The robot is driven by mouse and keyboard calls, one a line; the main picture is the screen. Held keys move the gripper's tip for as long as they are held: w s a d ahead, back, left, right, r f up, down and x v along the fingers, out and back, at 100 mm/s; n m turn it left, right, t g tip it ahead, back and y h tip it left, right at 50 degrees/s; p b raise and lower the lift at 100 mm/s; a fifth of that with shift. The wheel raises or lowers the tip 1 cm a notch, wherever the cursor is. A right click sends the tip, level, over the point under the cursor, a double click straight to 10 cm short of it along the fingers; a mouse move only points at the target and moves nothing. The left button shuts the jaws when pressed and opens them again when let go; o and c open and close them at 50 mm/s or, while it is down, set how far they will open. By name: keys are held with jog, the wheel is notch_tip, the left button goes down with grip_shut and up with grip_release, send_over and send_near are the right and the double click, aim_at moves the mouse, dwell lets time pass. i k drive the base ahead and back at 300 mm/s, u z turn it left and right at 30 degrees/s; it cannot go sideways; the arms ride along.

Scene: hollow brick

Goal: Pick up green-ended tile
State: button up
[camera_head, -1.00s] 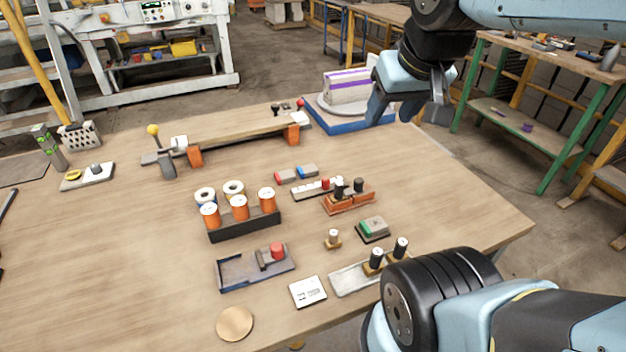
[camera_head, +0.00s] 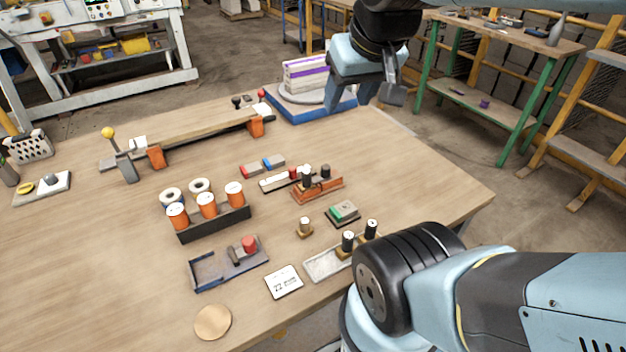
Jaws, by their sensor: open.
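The green-ended tile (camera_head: 346,209) is a small block with a green end and a greyish end. It lies on a dark base on the right part of the wooden table, right of a small brass peg with a white top (camera_head: 305,227). My gripper (camera_head: 366,98) is open and empty, fingers pointing down, at the table's far right. It is well behind and above the tile, and its left finger overlaps the edge of the blue-based turntable in the picture. The tile is in plain view, with my arm's black joint in front of the table to its lower right.
A turntable (camera_head: 283,106) bears a white and purple block. Red-ended (camera_head: 252,170) and blue-ended (camera_head: 273,163) tiles lie mid-table. An orange rack (camera_head: 318,190) with black pegs stands just behind the green-ended tile. A tray (camera_head: 325,264) with pegs lies in front. Orange spools stand left.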

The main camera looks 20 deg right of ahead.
aim_at(346, 210)
jog(key=u, duration=0.4)
jog(key=k, duration=1.45)
jog(key=z, duration=0.75)
jog(key=i, duration=1)
jog(key=u, duration=0.1)
